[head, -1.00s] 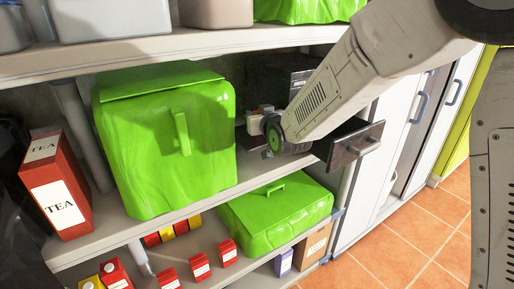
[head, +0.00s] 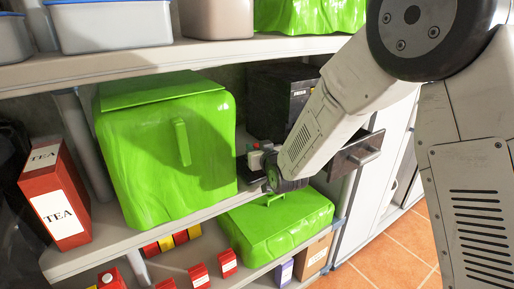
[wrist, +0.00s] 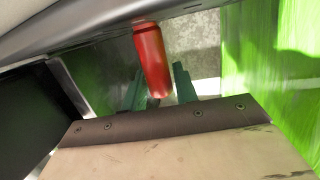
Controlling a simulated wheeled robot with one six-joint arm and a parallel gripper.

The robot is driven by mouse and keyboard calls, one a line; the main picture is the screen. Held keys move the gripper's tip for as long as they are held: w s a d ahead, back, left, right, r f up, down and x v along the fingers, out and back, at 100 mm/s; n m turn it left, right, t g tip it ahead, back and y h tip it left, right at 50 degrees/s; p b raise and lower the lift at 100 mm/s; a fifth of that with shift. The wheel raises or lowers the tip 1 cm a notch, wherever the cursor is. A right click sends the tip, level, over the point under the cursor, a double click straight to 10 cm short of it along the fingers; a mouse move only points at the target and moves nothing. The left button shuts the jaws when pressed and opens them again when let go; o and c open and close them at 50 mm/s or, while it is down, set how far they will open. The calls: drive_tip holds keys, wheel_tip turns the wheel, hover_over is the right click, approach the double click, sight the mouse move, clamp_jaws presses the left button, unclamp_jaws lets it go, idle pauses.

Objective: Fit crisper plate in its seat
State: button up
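My gripper (wrist: 158,92) has two green fingers on either side of a red rounded handle (wrist: 152,60) and looks shut on it. The handle's far end meets a grey band across the top of the wrist view; I cannot tell whether this is the crisper plate. In the head view my gripper (head: 262,158) is at the middle shelf, right of the big green box, with small red, white and green parts showing. The black appliance (head: 278,98) stands behind it. Its drawer (head: 352,156) sticks out to the right of my arm. The plate's seat is hidden from view.
A big green lidded box (head: 160,150) stands close left of my gripper. A lower green box (head: 280,222) with a handle sits just beneath. A red tea box (head: 55,195) is at far left. The upper shelf (head: 200,52) limits room above.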

drive_tip(key=shift+o, duration=0.8)
drive_tip(key=shift+r, duration=0.1)
drive_tip(key=shift+s+r, duration=0.1)
drive_tip(key=shift+s, duration=0.05)
drive_tip(key=v, duration=1.1)
drive_tip(key=shift+s+d, duration=0.15)
drive_tip(key=shift+s, duration=0.2)
drive_tip(key=shift+d+r, duration=0.1)
drive_tip(key=shift+r, duration=0.05)
